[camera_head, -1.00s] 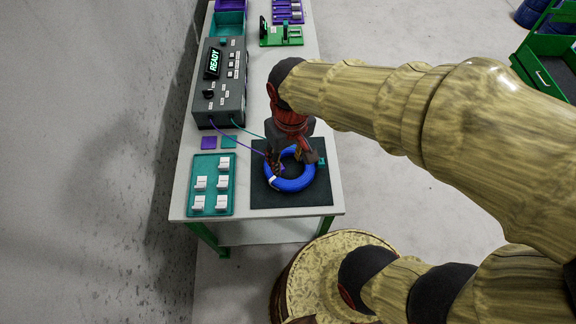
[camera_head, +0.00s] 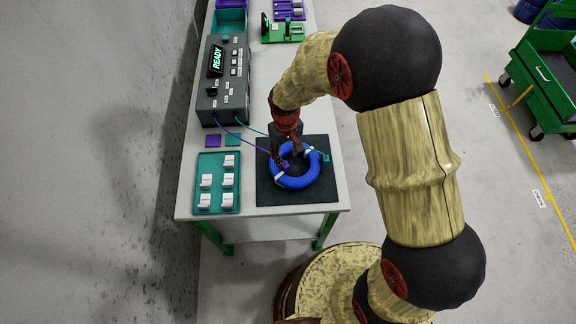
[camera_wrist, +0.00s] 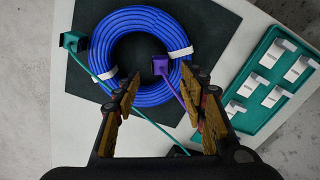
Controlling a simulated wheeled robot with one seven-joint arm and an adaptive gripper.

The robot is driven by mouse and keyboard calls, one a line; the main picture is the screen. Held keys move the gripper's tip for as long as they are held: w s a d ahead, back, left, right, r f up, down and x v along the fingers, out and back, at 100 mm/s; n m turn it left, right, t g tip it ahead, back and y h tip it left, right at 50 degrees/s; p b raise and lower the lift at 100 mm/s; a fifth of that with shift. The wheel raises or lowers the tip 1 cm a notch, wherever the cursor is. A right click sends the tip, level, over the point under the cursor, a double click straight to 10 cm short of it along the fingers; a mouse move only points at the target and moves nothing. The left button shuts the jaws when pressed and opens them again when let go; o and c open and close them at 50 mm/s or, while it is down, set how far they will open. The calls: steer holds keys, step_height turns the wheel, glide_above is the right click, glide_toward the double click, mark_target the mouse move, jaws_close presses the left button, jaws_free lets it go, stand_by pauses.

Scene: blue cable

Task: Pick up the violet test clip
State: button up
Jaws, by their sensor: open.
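The violet test clip (camera_wrist: 161,66) sits on the inner right part of the blue cable coil (camera_wrist: 113,44) in the wrist view, with its violet lead running down between my fingers. In the head view my gripper (camera_head: 285,155) is over the upper part of the coil. A teal clip (camera_wrist: 74,41) is at the coil's other side.
The coil lies on a black mat (camera_head: 326,195) on the bench. A teal tray (camera_head: 232,195) with several white pieces is to the left. The grey tester (camera_head: 220,95) showing READY stands behind, with both leads running from it. A green cart (camera_head: 545,80) is far right.

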mark_target(287, 166)
steer(key=f, duration=0.3)
steer(key=f+b, duration=0.1)
steer(key=f, duration=0.1)
steer(key=shift+s, duration=0.35)
steer(key=shift+f, duration=0.3)
steer(key=c, duration=0.3)
steer(key=c, duration=0.6)
steer(key=shift+r, duration=0.15)
